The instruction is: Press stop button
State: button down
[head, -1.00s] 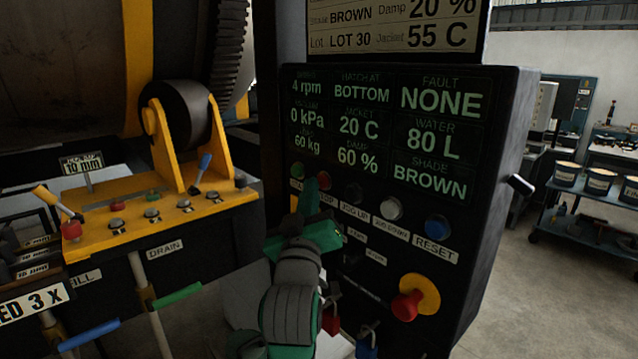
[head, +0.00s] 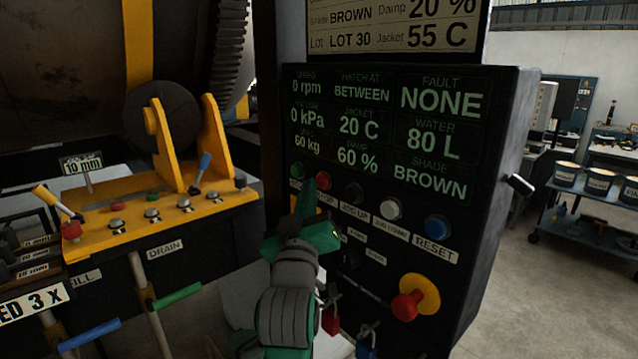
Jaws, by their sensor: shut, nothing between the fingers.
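The red stop button (head: 323,180) is in the upper button row of the black control panel (head: 470,150), above a label partly hidden by my gripper. My green and grey gripper (head: 307,198) is shut and empty, its fingertips just below and left of the stop button. I cannot tell whether the fingertips touch the panel. A green button (head: 298,170) is just left of the stop button. The display (head: 375,130) reads 0 rpm, hatch BETWEEN, fault NONE.
Dark and white buttons and a blue reset button (head: 438,227) are to the right. A red knob on a yellow disc (head: 412,297) and hanging padlocks (head: 331,318) are below. A yellow lever console (head: 150,215) is at left.

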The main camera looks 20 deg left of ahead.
jog(key=shift+s+a, duration=0.15)
jog(key=shift+s, duration=0.2)
jog(key=shift+s+a, duration=0.1)
jog(key=shift+s+a, duration=0.4)
jog(key=shift+s, duration=0.3)
jog(key=shift+s+a, duration=0.4)
jog(key=shift+s, duration=0.25)
jog(key=shift+s+a, duration=0.4)
jog(key=shift+s, duration=0.3)
